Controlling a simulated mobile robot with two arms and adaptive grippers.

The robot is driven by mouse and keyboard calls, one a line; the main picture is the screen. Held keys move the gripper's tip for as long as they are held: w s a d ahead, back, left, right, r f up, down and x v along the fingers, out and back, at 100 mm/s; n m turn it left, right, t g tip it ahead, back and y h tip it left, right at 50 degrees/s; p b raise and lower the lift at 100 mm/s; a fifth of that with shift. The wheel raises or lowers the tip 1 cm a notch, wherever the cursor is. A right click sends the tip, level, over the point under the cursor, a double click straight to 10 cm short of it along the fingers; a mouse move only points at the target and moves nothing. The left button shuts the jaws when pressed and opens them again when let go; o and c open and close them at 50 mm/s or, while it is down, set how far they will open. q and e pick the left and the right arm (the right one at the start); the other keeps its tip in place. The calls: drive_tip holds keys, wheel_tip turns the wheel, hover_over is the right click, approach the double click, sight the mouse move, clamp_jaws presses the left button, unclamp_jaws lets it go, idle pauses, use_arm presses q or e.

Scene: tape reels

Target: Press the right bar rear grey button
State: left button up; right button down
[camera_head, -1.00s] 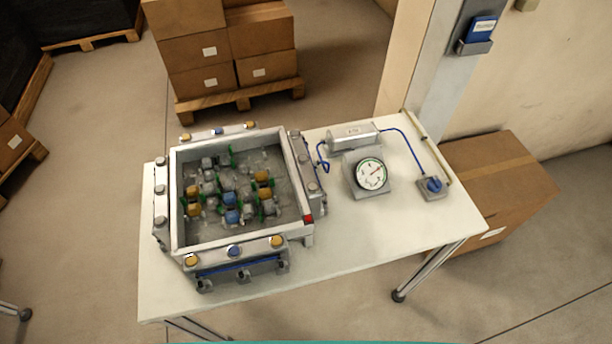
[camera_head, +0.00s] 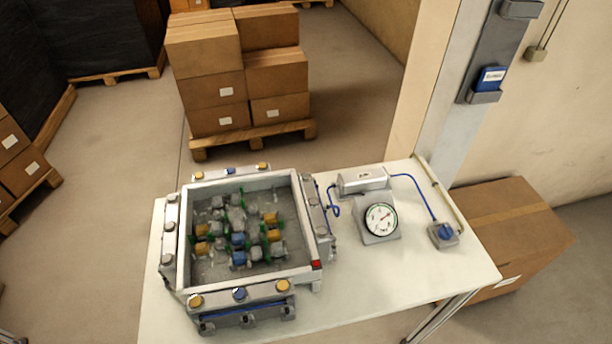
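A tray-like box (camera_head: 262,280) with a light frame stands on the white table, holding small grey, orange, blue and green parts. A bar runs along each of its four sides. The right bar (camera_head: 319,218) carries several grey round buttons in a row. Its rear grey button (camera_head: 308,178) is at the end farthest from me, small and not covered. Whether it is pressed in cannot be told. Neither of my grippers is in view.
A round dial gauge (camera_head: 381,219), a grey cylinder (camera_head: 362,181) and a blue-knobbed box (camera_head: 443,235), joined by blue hose, stand right of the tray. The white table (camera_head: 375,285) is bare in front of them. Cardboard boxes (camera_head: 215,100) stand behind, another (camera_head: 515,225) at right.

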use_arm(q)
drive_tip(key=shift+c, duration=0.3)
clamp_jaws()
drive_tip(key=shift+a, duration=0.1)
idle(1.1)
